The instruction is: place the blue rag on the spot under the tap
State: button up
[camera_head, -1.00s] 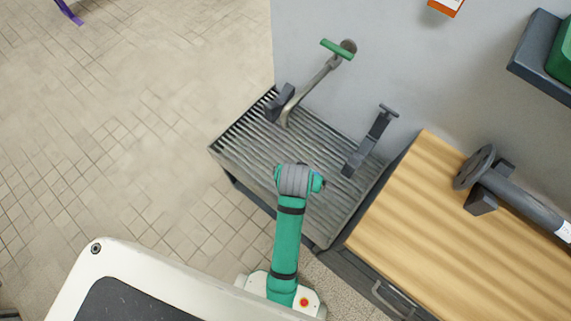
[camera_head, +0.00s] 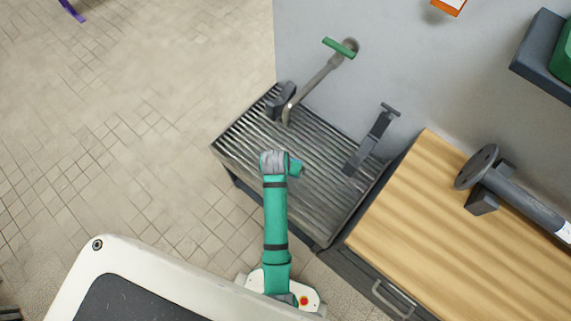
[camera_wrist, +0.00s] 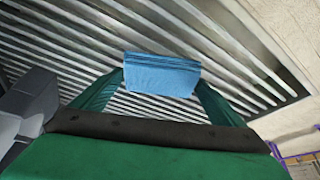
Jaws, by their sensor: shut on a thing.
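The blue rag (camera_wrist: 161,75) shows in the wrist view as a folded light-blue block between the two green fingers. My gripper (camera_wrist: 160,82) is shut on it and holds it over the ribbed grate. In the head view my arm hides the gripper and the rag. The tap (camera_head: 318,88) has a green handle and a long grey spout; it comes out of the wall above the grey slatted drain grate (camera_head: 330,205). The spout's end is near the grate's back left part, further back than my arm's wrist. No marked spot is plain on the slats.
A dark block (camera_head: 280,101) stands beside the spout's end. A dark upright bracket (camera_head: 371,140) stands at the grate's right. A wooden-topped cabinet (camera_head: 450,240) adjoins on the right, with a flanged pipe (camera_head: 510,195) on it. The tiled floor at left is open.

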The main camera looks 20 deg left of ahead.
jog(key=shift+f, duration=0.25)
jog(key=shift+f, duration=0.15)
jog(key=o, duration=0.8)
jog(key=shift+o, duration=0.2)
jog(key=v, duration=1.2)
jog(key=s+d+f+t+y, duration=0.1)
jog(key=s+d+f+t, duration=0.1)
jog(key=s+d+t, duration=0.45)
jog(key=s+d+r+t, duration=0.2)
jog(key=s+d+r, duration=0.2)
jog(key=s+r, duration=0.3)
jog(key=s+d+r+t+h, duration=0.1)
jog(key=s+d+r, duration=0.3)
jog(key=s+r, duration=0.4)
jog(key=shift+s+t, duration=0.6)
jog(key=shift+t, duration=0.15)
jog(key=shift+r, duration=0.15)
